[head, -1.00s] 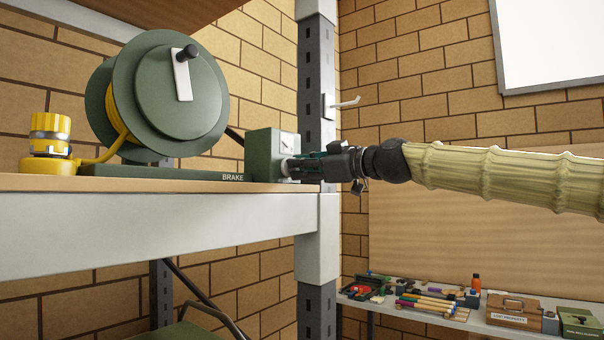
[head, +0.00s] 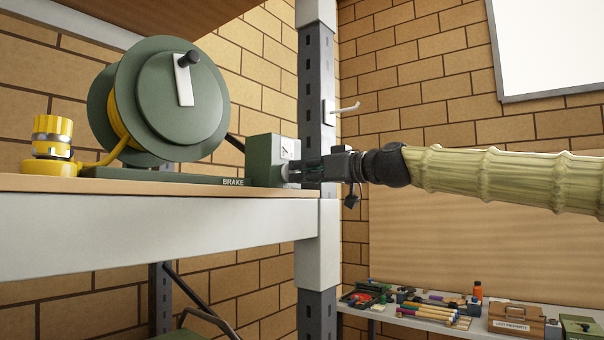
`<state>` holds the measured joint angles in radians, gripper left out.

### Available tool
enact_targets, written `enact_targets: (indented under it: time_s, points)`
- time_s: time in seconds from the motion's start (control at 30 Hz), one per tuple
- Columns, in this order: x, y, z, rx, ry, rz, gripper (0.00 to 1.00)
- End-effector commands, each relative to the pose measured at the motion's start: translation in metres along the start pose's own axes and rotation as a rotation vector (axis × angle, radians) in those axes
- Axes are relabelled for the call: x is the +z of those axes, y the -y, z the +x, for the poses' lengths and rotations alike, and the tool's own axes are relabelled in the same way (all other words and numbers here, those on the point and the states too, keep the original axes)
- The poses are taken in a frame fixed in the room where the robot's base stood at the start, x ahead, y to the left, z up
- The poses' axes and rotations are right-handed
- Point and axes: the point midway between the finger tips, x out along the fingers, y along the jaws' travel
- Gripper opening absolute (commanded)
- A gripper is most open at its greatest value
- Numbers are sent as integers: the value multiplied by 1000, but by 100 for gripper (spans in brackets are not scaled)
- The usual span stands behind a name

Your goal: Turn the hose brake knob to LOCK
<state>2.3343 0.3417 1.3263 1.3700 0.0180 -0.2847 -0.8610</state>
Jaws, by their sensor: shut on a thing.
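The green hose reel (head: 168,100) stands on the upper shelf at the left, with a yellow hose and a crank handle on its face. Its base carries the word BRAKE beside a green brake box (head: 266,160). The box's pale face points right and has a small mark near its top. My gripper (head: 300,172) reaches in from the right and is shut on the brake knob (head: 291,174) at that face. The fingers hide most of the knob, so its setting cannot be read. No LOCK lettering is legible.
A grey shelf post (head: 316,110) with a white hook (head: 347,108) stands close behind my gripper. A yellow hose fitting (head: 52,138) sits at the shelf's left. A lower bench (head: 400,318) holds tools and boxes.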

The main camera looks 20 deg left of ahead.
Motion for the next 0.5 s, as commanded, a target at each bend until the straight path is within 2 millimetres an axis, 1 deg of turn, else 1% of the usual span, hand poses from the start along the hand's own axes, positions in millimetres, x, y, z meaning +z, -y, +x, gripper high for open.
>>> enact_targets:
  time_s: [0.27,0.3,0.4,0.5]
  points:
    - [-2,-1,-1,3,-4,1,0]
    - [-2,-1,-1,3,-4,1,19]
    - [-2,-1,-1,2,-3,1,35]
    - [-2,-1,0,2,-3,1,35]
